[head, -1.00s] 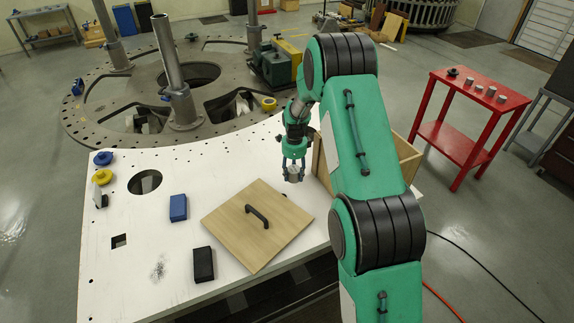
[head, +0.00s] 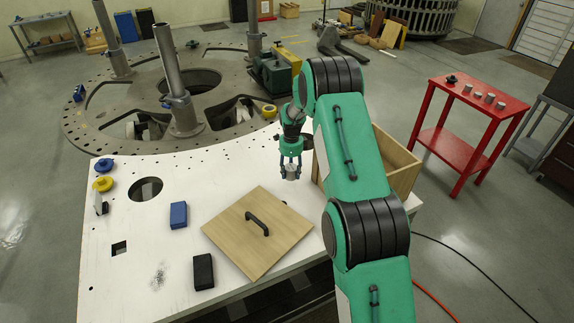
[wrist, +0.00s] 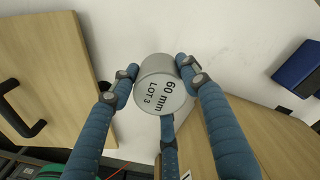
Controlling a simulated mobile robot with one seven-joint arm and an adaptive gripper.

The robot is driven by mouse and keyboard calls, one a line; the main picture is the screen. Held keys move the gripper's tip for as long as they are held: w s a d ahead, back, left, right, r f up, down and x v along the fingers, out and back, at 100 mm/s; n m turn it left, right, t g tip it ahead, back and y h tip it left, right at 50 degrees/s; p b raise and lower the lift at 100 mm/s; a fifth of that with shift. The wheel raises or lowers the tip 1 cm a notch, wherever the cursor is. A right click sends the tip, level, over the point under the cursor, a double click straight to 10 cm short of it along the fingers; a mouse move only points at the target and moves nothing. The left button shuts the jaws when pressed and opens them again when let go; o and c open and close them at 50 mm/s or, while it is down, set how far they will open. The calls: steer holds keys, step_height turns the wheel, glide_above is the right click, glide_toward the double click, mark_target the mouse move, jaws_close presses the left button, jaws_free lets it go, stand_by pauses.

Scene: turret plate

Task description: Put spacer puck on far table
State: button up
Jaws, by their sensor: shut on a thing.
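The spacer puck (wrist: 158,88) is a grey metal cylinder marked "60 mm LOT 3". My gripper (head: 291,166) is shut on it, with blue fingers around its side in the wrist view (wrist: 160,84). In the head view the puck (head: 291,173) hangs between the fingertips over the white workbench (head: 140,235), between the wooden lid and the open wooden box; its exact height is unclear. A red table (head: 473,85) stands apart at right. A grey table (head: 48,37) stands at the far back left. I cannot tell which is the far table.
The handled lid (head: 240,248), open box (head: 400,172), blue block (head: 179,215) and black block (head: 203,271) are near my arm. Several small cylinders (head: 490,97) and a dark knob (head: 451,79) occupy the red table's top. A turret plate (head: 100,130) with upright posts lies behind.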

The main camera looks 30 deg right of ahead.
steer(key=shift+w+d+f+p, duration=0.15)
steer(key=shift+w+d, duration=0.25)
steer(key=shift+w, duration=1.05)
steer(key=shift+w+d+f+p, duration=0.1)
steer(key=shift+w+d+p, duration=0.2)
steer(key=shift+w, duration=1.1)
steer(key=shift+w+d+f+p, duration=0.1)
steer(key=shift+w+d, duration=0.35)
steer(key=shift+w, duration=1)
steer(key=shift+w, duration=0.2)
steer(key=shift+w+f+p, duration=0.1)
steer(key=shift+f+p, duration=0.25)
steer(key=shift+f, duration=1.45)
steer(key=shift+f, duration=0.25)
steer(key=o, duration=1.6)
steer(key=shift+r, duration=0.25)
step_height(320, 180, up, 12)
steer(key=shift+f+b, duration=0.1)
steer(key=shift+b, duration=0.5)
